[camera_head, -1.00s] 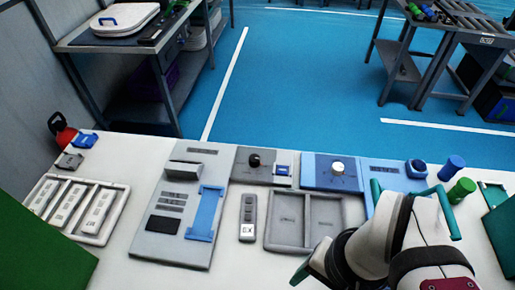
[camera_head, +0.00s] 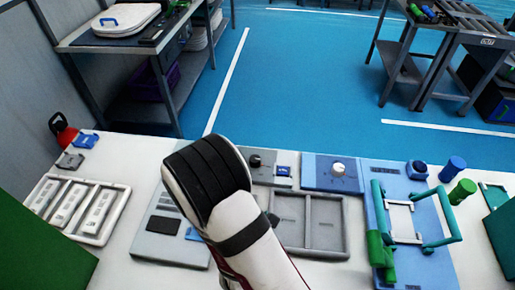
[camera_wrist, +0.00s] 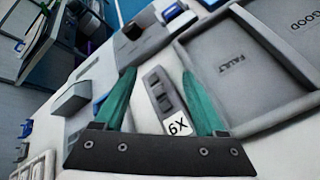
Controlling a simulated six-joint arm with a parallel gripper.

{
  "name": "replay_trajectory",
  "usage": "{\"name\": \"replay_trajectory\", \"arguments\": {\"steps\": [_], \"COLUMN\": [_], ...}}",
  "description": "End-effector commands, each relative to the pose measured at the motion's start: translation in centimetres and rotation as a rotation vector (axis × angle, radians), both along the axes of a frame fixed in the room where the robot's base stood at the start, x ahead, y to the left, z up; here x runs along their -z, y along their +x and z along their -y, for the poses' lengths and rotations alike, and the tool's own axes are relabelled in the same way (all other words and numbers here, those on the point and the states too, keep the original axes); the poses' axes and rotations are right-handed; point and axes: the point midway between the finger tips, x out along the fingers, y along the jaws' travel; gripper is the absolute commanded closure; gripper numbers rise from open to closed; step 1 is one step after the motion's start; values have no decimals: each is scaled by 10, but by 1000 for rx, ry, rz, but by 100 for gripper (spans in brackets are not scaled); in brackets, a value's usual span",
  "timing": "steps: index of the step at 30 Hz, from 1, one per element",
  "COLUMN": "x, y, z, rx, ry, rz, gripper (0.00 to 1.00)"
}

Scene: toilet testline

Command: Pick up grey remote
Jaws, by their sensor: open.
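The grey remote (camera_wrist: 163,88) lies on the white table in the wrist view, with dark buttons and a white "6X" label at its near end. My gripper (camera_wrist: 158,74) has two green fingers, spread apart on either side of the remote and pointing along it. The gripper is open and holds nothing. I cannot tell how high the fingertips are above the table. In the head view my arm hides the gripper and the remote.
The grey two-compartment tray (camera_head: 346,228), marked FAULT and GOOD in the wrist view, is right of the remote. A grey panel (camera_head: 148,247) lies to the left. A tray (camera_head: 121,200) of white remotes is farther left. A blue fixture (camera_head: 435,240) with green handles is at right.

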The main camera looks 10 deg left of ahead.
Motion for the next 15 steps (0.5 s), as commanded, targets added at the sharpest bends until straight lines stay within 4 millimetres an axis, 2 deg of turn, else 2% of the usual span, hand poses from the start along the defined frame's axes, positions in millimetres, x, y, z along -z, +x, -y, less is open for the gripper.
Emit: {"name": "replay_trajectory", "arguments": {"steps": [1, 3, 6, 8, 15], "x": [9, 17, 24, 26, 40], "y": [-9, -20, -31, -30, 5], "z": [-4, -10, -15, -17, -21], "rx": [-113, -261, -388, -420, -423], "ry": [-166, -383, -567, -613, -623], "rz": [42, 97, 148, 162, 167], "gripper": [28, 28, 28, 28, 28]}}
